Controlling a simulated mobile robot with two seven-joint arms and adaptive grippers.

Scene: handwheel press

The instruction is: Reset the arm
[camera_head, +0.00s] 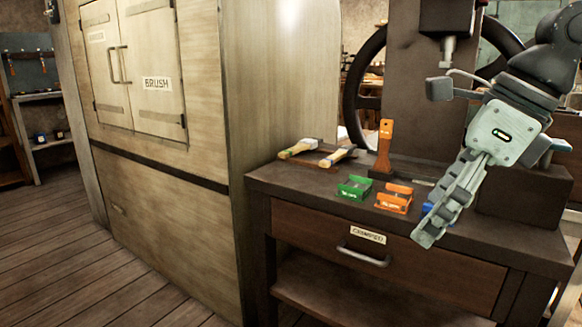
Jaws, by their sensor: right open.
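My right arm comes in from the upper right. My right gripper (430,228) points down and to the left over the front right part of the workbench (290,188). It is open, though its fingers overlap from this angle, and I see nothing held between them. The press (405,95), with a dark handwheel (358,88), stands at the back of the bench, partly hidden behind my right arm. My left gripper is not in view.
A green block (354,188), an orange block (394,198) and a partly hidden blue item lie on the bench. An orange tool (385,148) stands upright behind them. Two brushes (320,152) lie at the left. A tall cabinet (190,200) borders the bench's left side.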

